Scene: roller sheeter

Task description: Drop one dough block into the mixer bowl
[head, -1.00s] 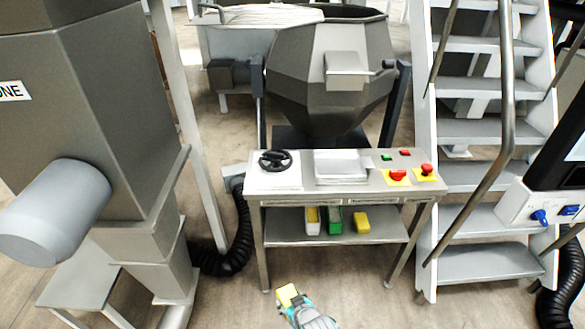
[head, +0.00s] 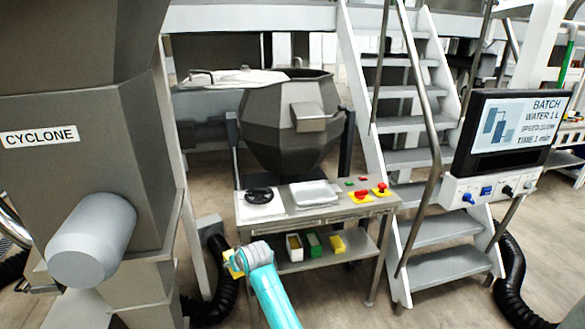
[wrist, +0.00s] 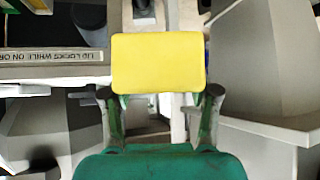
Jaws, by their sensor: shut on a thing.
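My gripper (wrist: 158,98) is shut on a yellow dough block (wrist: 158,62), with one finger at each side of it in the wrist view. In the head view the yellow block (head: 234,264) shows at the end of my teal arm, low and left of the control table. The grey faceted mixer bowl (head: 285,125) stands behind the table, above and right of the block. Its rim is at the top; the inside is mostly hidden. A white lid (head: 235,78) lies at the left of the rim. The block is apart from the bowl.
The control table (head: 310,212) has a black handwheel (head: 259,194) and red buttons. Its lower shelf (head: 300,265) holds small white, green and yellow items. A cyclone (head: 80,150) stands at left, stairs (head: 430,180) and a screen (head: 515,120) at right.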

